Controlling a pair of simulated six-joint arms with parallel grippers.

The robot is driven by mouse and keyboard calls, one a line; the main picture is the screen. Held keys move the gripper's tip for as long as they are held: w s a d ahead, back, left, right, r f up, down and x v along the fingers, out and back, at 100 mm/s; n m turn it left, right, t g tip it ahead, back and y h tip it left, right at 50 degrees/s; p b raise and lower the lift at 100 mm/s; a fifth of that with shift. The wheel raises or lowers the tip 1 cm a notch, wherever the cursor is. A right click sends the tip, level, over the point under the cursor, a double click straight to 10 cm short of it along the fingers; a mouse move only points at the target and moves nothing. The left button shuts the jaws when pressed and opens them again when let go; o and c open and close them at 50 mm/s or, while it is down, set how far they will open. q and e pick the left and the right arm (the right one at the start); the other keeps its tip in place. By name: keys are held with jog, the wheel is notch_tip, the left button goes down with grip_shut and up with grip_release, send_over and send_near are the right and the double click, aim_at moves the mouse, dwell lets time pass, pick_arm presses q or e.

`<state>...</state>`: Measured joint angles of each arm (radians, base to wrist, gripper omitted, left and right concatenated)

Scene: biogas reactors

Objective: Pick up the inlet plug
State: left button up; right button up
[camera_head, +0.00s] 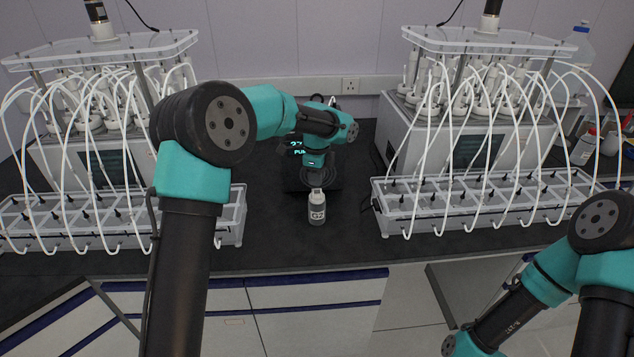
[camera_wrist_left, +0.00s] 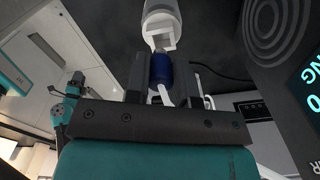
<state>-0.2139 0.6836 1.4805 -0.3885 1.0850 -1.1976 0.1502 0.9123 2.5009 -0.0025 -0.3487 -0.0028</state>
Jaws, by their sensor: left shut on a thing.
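My left gripper (camera_wrist_left: 160,60) is shut on a small dark blue cylinder (camera_wrist_left: 160,70), which looks like the inlet plug. In the left wrist view it sits between the two dark fingers, with a pale piece below it. Just beyond it is the white neck and body of a bottle (camera_wrist_left: 161,20); I cannot tell whether plug and bottle touch. In the head view a small white labelled bottle (camera_head: 317,209) stands upright on the bench below my left wrist, and the plug and fingertips cannot be made out. My right arm is at lower right, its gripper out of view.
A dark device with a lit display (camera_head: 297,148) is behind the bottle, also in the left wrist view (camera_wrist_left: 298,70). Tube-filled reactor units with clear racks stand at left (camera_head: 215,212) and right (camera_head: 390,218). The dark bench front (camera_head: 300,250) is clear.

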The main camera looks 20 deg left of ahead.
pick_arm(q)
jog(key=s+d+r, duration=0.1)
jog(key=s+d, duration=0.3)
jog(key=s, duration=1.1)
jog(key=shift+d+r, duration=0.15)
jog(key=shift+d, duration=0.05)
